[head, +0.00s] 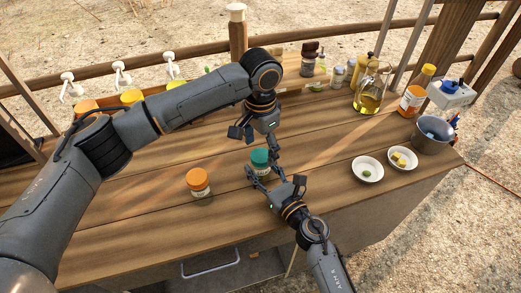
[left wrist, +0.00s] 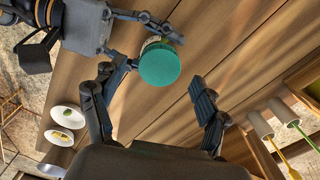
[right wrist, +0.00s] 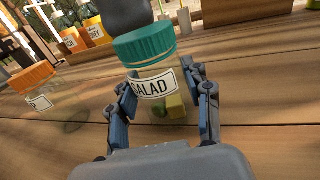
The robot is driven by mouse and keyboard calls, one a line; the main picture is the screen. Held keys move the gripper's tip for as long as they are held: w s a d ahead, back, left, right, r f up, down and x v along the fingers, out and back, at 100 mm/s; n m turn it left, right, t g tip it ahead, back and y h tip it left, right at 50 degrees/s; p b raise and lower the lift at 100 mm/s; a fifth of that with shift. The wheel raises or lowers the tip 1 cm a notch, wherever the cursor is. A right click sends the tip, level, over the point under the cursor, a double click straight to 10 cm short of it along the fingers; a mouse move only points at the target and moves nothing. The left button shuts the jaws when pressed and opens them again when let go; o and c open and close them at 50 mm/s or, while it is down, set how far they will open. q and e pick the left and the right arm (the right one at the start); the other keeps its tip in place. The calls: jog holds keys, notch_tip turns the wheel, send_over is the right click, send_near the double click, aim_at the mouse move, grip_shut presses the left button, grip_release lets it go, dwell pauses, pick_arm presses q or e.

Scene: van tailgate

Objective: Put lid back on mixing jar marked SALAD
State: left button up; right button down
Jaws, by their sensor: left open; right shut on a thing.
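The SALAD jar (right wrist: 158,84) is clear, with a white label and green and yellow pieces inside. My right gripper (head: 262,176) is shut around its body, and the jar stands upright on the wooden counter. A teal ribbed lid (right wrist: 145,45) sits on top of the jar; I cannot tell whether it is tight. The lid also shows in the left wrist view (left wrist: 160,65) and the head view (head: 260,156). My left gripper (head: 258,146) is open and empty just above and behind the lid. In its wrist view the lid lies beyond the spread fingers, apart from them.
A jar with an orange lid (head: 198,181) stands left of the SALAD jar. Two small white dishes (head: 366,169) (head: 402,158), a metal pot (head: 432,135) and an oil bottle (head: 370,92) are to the right.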

pick_arm(q)
notch_tip(320, 180, up, 10)
jog(key=shift+r, duration=0.15)
pick_arm(e)
jog(key=c, duration=0.5)
grip_release()
jog(key=v, duration=1.2)
